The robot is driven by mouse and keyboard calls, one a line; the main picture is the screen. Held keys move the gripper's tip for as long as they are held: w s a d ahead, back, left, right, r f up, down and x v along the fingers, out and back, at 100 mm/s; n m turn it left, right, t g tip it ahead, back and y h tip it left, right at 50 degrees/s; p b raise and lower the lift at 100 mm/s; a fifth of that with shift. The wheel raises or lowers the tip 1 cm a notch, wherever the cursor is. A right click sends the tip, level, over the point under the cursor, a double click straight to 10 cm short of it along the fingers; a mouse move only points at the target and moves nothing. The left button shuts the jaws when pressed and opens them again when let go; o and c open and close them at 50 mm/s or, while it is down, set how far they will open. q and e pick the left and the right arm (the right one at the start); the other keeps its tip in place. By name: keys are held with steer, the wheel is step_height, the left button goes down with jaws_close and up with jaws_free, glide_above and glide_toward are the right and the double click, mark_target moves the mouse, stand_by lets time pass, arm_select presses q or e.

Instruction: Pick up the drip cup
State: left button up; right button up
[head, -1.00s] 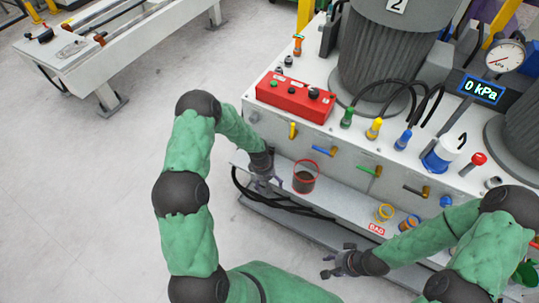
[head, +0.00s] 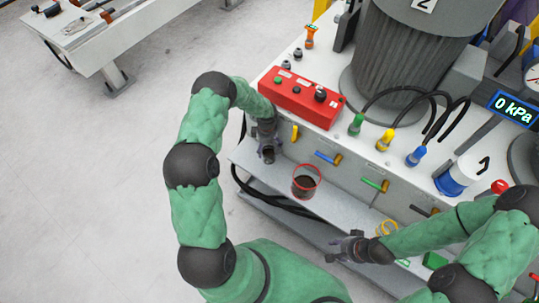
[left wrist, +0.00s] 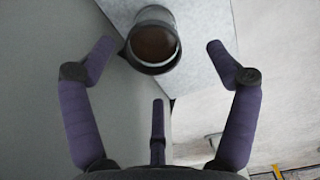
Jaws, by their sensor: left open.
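A dark-rimmed round cup (left wrist: 153,40) with brown contents stands at the top of the left wrist view, just beyond the spread fingertips. My left gripper (head: 267,153) is open beside the cabinet's front, over the left end of the shelf; it also shows in the left wrist view (left wrist: 160,55). A small dark round shape shows at its fingers in the head view, partly hidden. A clear red-rimmed cup (head: 306,183) with dark contents stands on the shelf, right of this gripper. I cannot tell from the frames which is the drip cup. My right gripper (head: 340,249) looks open and empty.
The shelf (head: 258,168) runs along the cabinet front, with black hoses below. Coloured valve handles (head: 327,158) stick out above it. A yellow-rimmed cup (head: 386,229) stands further right. A red control box (head: 301,98) sits on top.

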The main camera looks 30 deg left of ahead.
mark_target(269, 151)
arm_select(q)
step_height(269, 151, down, 2)
steer(key=shift+f, duration=0.2)
steer(key=shift+w+d+f+b, duration=0.2)
steer(key=shift+f+b, duration=0.5)
steer(key=shift+f, duration=0.65)
steer(key=shift+w+d+f+b, duration=0.15)
steer(key=shift+f+b, duration=0.55)
steer(key=shift+f, duration=0.6)
steer(key=shift+a+r, duration=0.1)
steer(key=c, duration=1.5)
steer(key=shift+r, duration=0.1)
